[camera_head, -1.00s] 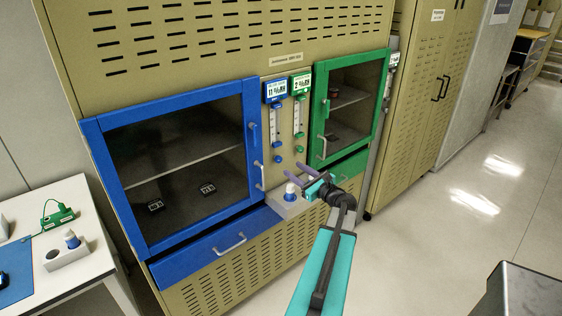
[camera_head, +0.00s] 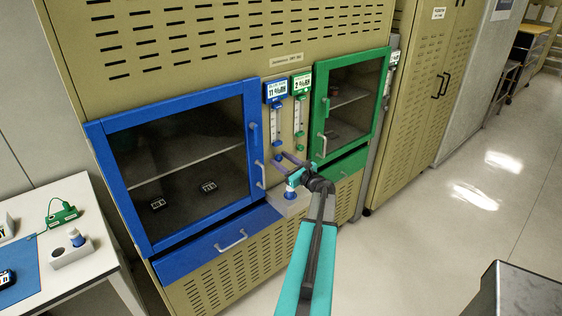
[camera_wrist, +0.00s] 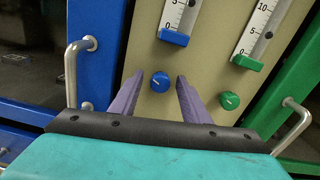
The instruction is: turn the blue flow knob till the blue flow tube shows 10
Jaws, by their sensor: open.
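The blue flow knob (camera_wrist: 160,82) is a small round dial on the beige panel, with a pale mark on its face. It lies between the two purple fingers of my gripper (camera_wrist: 160,90) in the wrist view; the fingers are apart, with a gap on each side. Whether the tips reach around it in depth, I cannot tell. The blue flow tube (camera_head: 274,121) stands above it on the panel; its lower end shows in the wrist view (camera_wrist: 180,12) with marks 0 and 5. Its float level is not readable. The blue display (camera_head: 275,91) above reads 11 %RH.
The green flow knob (camera_wrist: 229,101) and green flow tube (camera_head: 299,118) are just to the right. A white holder with a blue-banded bottle (camera_head: 290,195) sits below my gripper.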

